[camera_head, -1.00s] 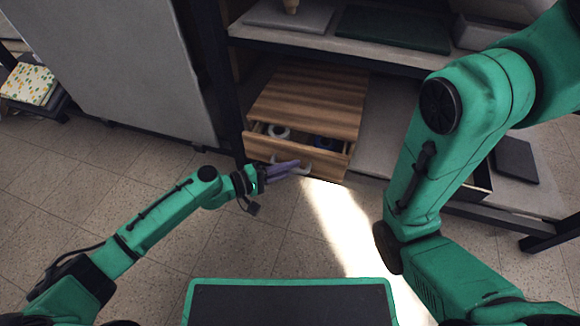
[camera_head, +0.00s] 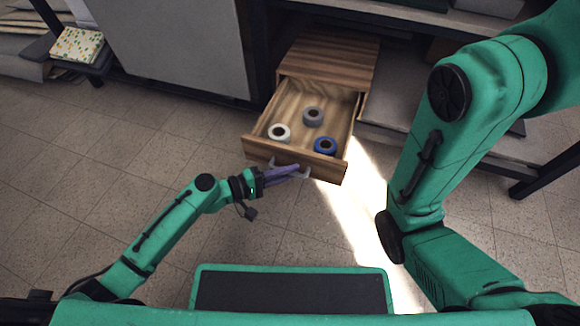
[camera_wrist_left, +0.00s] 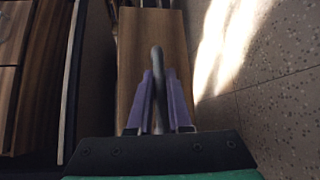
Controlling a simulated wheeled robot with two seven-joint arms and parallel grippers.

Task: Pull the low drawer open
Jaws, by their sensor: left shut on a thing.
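The low drawer (camera_head: 262,143) is wooden and stands well out of its striped wooden cabinet (camera_head: 328,58). Three rolls lie inside it: a white one (camera_head: 279,134), a grey one (camera_head: 313,117) and a blue one (camera_head: 325,146). My left gripper (camera_head: 292,171) is at the drawer front, its purple fingers shut on the pale handle (camera_head: 306,174). In the left wrist view the handle (camera_wrist_left: 157,62) runs between the two purple fingers (camera_wrist_left: 158,95), in front of the wooden drawer front (camera_wrist_left: 130,50). My right arm shows at the right, but its gripper is outside the view.
Dark shelving frames the cabinet, with a grey panel (camera_head: 180,45) at its left. A patterned box (camera_head: 77,46) sits on a low dark stand at far left. Tiled floor (camera_head: 130,150) in front of the drawer is free, with a bright sunlit patch (camera_head: 350,215).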

